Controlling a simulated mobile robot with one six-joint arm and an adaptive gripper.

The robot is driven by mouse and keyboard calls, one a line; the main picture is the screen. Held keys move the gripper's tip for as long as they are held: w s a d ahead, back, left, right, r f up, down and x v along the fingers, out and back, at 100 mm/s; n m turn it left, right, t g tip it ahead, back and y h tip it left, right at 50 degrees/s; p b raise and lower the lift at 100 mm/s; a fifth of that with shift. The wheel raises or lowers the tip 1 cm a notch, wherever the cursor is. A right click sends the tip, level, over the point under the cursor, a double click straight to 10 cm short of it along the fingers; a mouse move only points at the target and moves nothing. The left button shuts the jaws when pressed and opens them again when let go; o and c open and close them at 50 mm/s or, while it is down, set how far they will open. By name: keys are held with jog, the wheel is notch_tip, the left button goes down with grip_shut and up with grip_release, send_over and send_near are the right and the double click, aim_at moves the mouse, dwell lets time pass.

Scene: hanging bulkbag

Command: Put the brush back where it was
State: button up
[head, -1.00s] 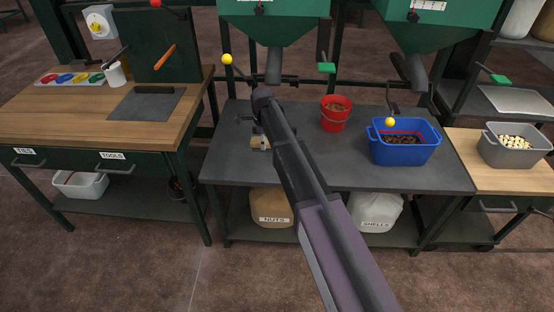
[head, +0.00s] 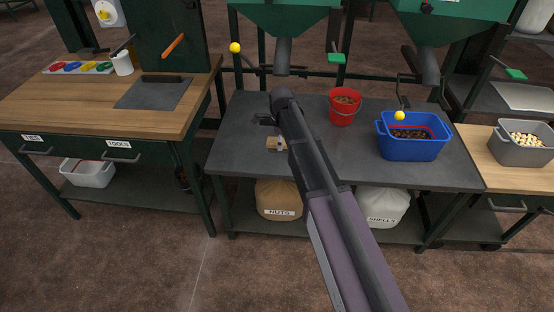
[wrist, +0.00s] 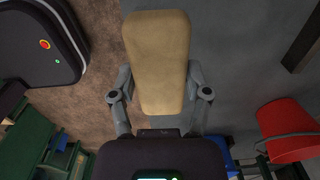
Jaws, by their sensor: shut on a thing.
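The brush (wrist: 157,60) shows in the wrist view as a long tan wooden block with rounded corners. My gripper (wrist: 160,93) is shut on it, one finger on each long side near its lower half. In the head view a small part of the brush (head: 277,143) shows in front of the grey bench, beside my dark arm. My arm hides much of the gripper there. The bristles cannot be made out in either view.
The grey bench (head: 245,155) carries a red bucket (head: 345,107) and a blue bin (head: 412,140). Left stands a wooden bench (head: 65,108) with a dark mat (head: 153,94) and white cup (head: 122,64). A yellow-knobbed lever (head: 235,47) sticks out above the grey bench.

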jog(key=s+d+f+b, duration=0.2)
jog(key=s+d, duration=0.5)
jog(key=s, duration=0.3)
jog(key=shift+f, duration=0.3)
jog(key=shift+w, duration=0.15)
jog(key=w+a, duration=0.2)
jog(key=w, duration=0.2)
jog(key=w+a+f+b, duration=0.1)
jog(key=w+a, duration=0.2)
jog(key=w, duration=0.2)
jog(key=w+a, duration=0.3)
jog(key=w, duration=0.1)
jog(key=shift+w+a+f+b, duration=0.25)
jog(key=shift+b, duration=0.05)
jog(key=shift+f+b, duration=1.8)
jog(key=shift+f, duration=0.15)
